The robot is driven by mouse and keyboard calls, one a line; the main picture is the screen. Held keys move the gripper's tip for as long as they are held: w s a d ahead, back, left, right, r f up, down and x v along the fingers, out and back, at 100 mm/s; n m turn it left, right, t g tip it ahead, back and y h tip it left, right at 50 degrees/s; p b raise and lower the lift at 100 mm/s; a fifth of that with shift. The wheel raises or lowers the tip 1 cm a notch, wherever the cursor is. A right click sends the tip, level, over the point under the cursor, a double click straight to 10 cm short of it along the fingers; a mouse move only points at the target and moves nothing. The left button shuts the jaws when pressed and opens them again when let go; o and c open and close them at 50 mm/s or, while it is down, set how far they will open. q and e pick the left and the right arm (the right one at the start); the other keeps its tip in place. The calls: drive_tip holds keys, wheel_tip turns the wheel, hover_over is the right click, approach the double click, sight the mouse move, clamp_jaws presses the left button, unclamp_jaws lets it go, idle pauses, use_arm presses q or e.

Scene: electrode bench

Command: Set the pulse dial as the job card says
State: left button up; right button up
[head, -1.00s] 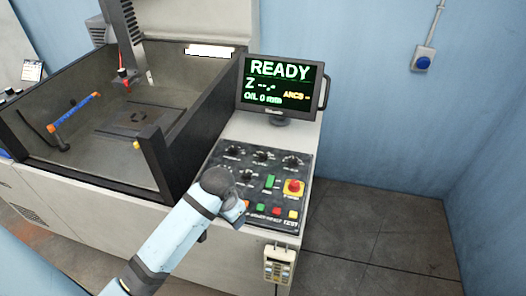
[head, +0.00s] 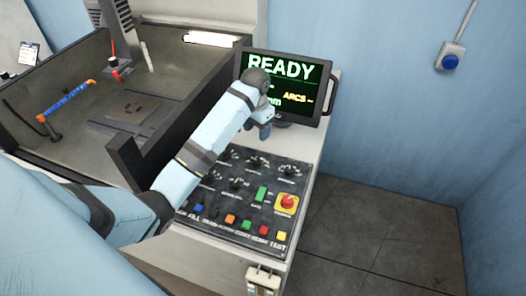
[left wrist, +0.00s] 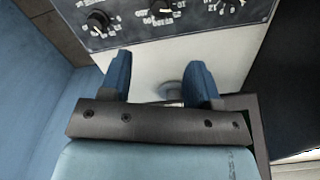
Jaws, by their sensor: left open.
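The control panel (head: 222,210) carries several black dials, such as one at the upper right (head: 289,171) and one in the middle (head: 236,184); I cannot tell which is the pulse dial. My left gripper (head: 263,130) is open and empty, above the panel's far edge and in front of the screen. In the left wrist view its two blue fingers (left wrist: 160,68) are apart, with a dial (left wrist: 98,20) and others beyond them, not touched. A small card (head: 28,54) at the far left is too small to read. My right gripper is not in view.
A screen (head: 310,72) reads READY, partly hidden by my left arm. A red emergency button (head: 287,203) and coloured buttons sit on the panel. The tank wall (head: 125,160) stands left of it. A blue wall button (head: 451,62) is at the right.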

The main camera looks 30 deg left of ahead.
sight(257, 160)
use_arm(q)
drive_tip(key=f, duration=0.9)
drive_tip(key=f+p, duration=0.1)
drive_tip(key=f, duration=0.3)
drive_tip(key=shift+s+f, duration=0.15)
drive_tip(key=shift+s, duration=0.1)
drive_tip(key=c, duration=0.9)
